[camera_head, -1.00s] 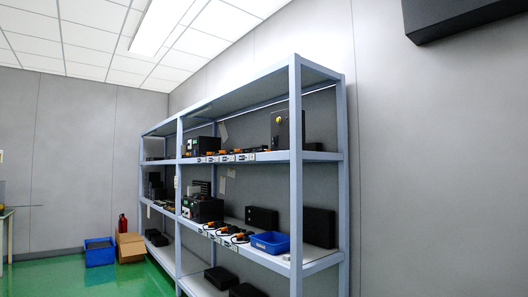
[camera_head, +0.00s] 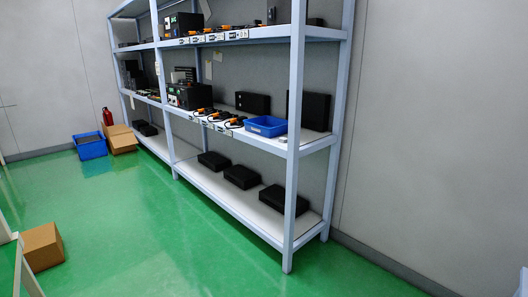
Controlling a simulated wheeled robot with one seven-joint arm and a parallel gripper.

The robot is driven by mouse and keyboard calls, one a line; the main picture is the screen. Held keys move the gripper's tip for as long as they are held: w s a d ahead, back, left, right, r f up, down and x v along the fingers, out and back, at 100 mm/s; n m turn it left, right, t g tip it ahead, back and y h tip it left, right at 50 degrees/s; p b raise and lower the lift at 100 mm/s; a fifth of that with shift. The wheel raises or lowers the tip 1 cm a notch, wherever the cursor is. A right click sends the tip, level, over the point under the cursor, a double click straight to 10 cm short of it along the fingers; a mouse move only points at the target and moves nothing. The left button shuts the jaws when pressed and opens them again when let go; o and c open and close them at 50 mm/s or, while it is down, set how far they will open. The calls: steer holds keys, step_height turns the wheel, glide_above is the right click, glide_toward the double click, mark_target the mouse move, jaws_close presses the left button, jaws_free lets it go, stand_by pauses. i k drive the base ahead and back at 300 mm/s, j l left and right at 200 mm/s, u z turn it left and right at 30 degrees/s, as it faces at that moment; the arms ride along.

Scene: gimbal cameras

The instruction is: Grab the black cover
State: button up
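Several black box-like things that may be the black cover show on the shelf rack; I cannot tell which one is meant. On the bottom shelf a black block (camera_head: 275,198) lies nearest, with another black block (camera_head: 242,177) and a third black block (camera_head: 214,161) in a row behind it. On the middle shelf a black panel (camera_head: 309,110) stands upright at the right, and a smaller black box (camera_head: 253,103) stands left of it. My gripper is not in view.
The blue-grey rack (camera_head: 294,150) stands against the wall. A blue tray (camera_head: 266,126) sits on the middle shelf. A blue crate (camera_head: 90,146) and open cardboard box (camera_head: 121,139) stand beyond it. A closed carton (camera_head: 42,247) is at left. Green floor before the rack is clear.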

mark_target(258, 22)
steer(key=i+j+u, duration=0.45)
steer(key=i, duration=0.35)
steer(key=i+u, duration=0.45)
steer(key=i, duration=2.35)
